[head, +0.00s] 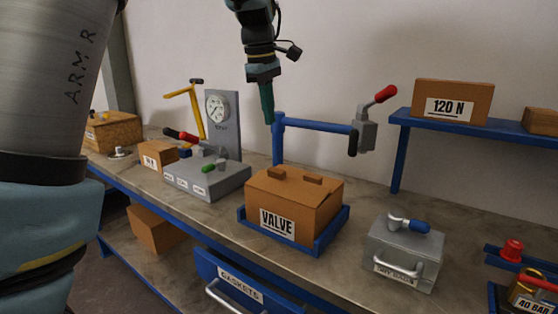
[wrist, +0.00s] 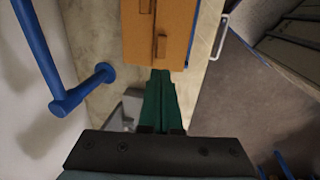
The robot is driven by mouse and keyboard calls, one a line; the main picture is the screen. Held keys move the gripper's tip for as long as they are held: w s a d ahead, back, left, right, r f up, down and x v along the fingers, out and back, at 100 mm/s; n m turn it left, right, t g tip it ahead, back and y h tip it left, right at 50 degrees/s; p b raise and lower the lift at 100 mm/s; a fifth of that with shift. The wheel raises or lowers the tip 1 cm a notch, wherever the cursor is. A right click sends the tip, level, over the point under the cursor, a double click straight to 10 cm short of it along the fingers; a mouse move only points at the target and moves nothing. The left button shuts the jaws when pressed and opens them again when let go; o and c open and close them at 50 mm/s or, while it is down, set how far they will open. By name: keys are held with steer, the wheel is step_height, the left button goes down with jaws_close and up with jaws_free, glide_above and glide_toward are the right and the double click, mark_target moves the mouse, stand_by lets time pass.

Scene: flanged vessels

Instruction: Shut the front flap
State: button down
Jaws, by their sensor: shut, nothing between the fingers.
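The brown carton labelled VALVE (head: 312,218) stands on the bench in a blue tray (head: 254,241). Two small brown blocks (head: 283,172) show on its top. I cannot clearly make out the front flap or how far it is open. The carton's top also shows in the wrist view (wrist: 178,25), beyond my fingertips. My gripper (head: 268,121) points down, its green fingers shut and empty. It hangs above the bench, higher than the carton and apart from it in the head view. The fingers also show in the wrist view (wrist: 160,74).
A blue post with a side arm (head: 315,125) and red-handled clamp stands behind the carton, close to my gripper. A gauge stand (head: 222,125) is to the left, a grey metal box (head: 403,255) to the right. A blue shelf (head: 470,128) holds another carton.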

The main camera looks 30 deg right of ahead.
mark_target(277, 169)
steer(key=f+p, duration=0.1)
steer(key=f, duration=0.3)
steer(key=d+f+p, duration=0.1)
steer(key=f, duration=0.3)
steer(key=w+d+f+p, duration=0.1)
steer(key=f, duration=0.4)
steer(key=shift+d, duration=0.1)
steer(key=shift+w+d+f, duration=0.4)
steer(key=shift+d+f, duration=0.2)
steer(key=shift+f, duration=0.05)
steer(key=shift+p, duration=0.35)
